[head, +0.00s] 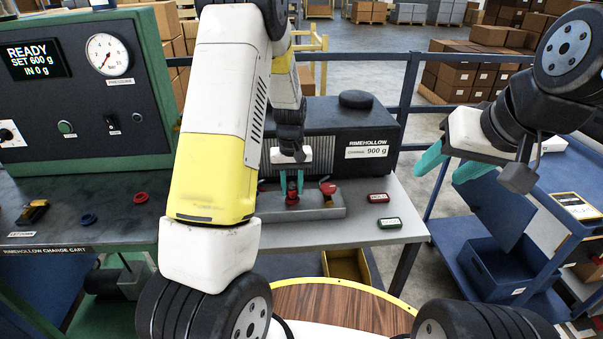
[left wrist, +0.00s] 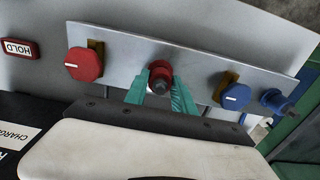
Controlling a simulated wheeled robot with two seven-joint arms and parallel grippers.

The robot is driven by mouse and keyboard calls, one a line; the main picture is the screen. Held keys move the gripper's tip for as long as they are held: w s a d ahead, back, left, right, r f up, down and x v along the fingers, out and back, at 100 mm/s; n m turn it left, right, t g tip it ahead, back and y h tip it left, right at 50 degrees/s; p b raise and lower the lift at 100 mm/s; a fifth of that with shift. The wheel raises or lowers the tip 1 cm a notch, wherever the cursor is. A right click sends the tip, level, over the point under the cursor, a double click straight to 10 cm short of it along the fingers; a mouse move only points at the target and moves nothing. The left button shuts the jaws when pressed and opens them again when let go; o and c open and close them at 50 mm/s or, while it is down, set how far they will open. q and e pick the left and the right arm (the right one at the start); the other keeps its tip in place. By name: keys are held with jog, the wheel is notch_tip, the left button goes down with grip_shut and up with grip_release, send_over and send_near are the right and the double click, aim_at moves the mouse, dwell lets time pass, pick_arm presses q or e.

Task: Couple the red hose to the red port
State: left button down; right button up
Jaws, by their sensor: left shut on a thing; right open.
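My left gripper (head: 291,183) reaches down to the grey port block (head: 328,212) on the table. It is shut on a red fitting (head: 292,198) with a dark grey stub, which also shows between the teal fingertips in the left wrist view (left wrist: 160,70). The fitting appears to be at the block's face; whether it is the hose end, the port or both joined cannot be told. No trailing red hose is clearly visible. A red knob (left wrist: 84,64) sits beside it on the block. My right gripper (head: 452,168) is open and empty at the right, above the blue trolley.
The block also carries a blue knob (left wrist: 235,95) and a blue fitting (left wrist: 275,102). A black 900 g unit (head: 340,138) stands behind it. Red (head: 378,198) and green (head: 390,222) tags lie at the right. A red ring (head: 140,197) and blue ring (head: 88,218) lie on the charge cart.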

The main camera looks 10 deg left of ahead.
pick_arm(q)
jog(key=shift+f, duration=0.45)
jog(key=c, duration=1)
grip_release()
jog(key=shift+o, duration=0.2)
notch_tip(320, 180, up, 8)
jog(key=shift+f, duration=0.1)
jog(key=shift+o, duration=0.2)
jog(key=o, duration=0.9)
